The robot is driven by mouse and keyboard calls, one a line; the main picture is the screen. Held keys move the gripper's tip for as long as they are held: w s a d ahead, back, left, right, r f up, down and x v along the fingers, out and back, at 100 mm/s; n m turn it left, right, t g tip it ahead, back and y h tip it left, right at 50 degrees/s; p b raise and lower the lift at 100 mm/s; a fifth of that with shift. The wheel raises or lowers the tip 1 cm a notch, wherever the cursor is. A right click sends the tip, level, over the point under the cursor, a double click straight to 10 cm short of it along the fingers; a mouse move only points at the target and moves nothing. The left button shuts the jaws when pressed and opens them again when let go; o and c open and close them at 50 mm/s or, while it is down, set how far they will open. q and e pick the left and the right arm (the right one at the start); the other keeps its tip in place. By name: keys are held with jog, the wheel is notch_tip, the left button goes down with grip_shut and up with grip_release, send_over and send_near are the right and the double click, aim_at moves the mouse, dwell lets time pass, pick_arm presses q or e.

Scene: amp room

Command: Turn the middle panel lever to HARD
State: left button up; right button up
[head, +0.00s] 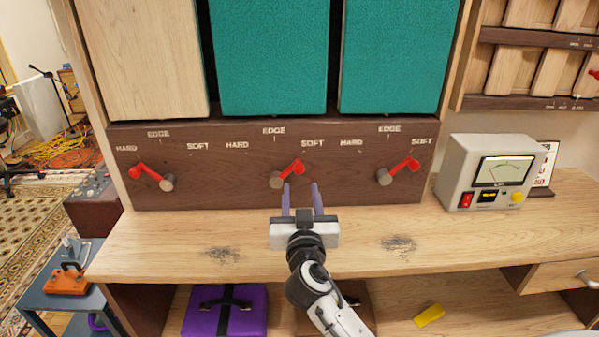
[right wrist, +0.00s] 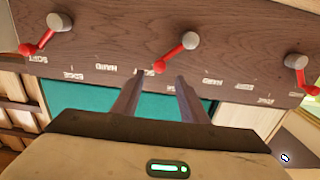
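The dark wooden panel (head: 220,181) carries three red levers. The middle lever (head: 286,174) slants up and right from its grey hub, its red knob toward SOFT. My right gripper (head: 301,187) is open and empty, fingers pointing at the panel, just below and right of this knob. In the right wrist view, which is upside down, the middle lever (right wrist: 177,54) has its knob in line with the gap between the open fingertips (right wrist: 160,80). Whether they touch it I cannot tell. My left gripper is not in view.
The left lever (head: 149,173) points to HARD; the right lever (head: 400,171) points toward SOFT. A meter box (head: 457,170) stands on the wooden desk (head: 180,240) at right. The desktop before the panel is otherwise clear. A purple case (head: 205,312) sits below.

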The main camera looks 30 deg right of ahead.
aim_at(299, 172)
jog(key=p+x, duration=0.1)
jog(key=x, duration=0.6)
jog(key=shift+w+d, duration=0.1)
jog(key=shift+w, duration=0.1)
jog(key=shift+w+d, duration=0.3)
jog(key=shift+w, duration=0.15)
jog(key=shift+c, duration=1.1)
jog(key=shift+f, duration=0.1)
grip_shut()
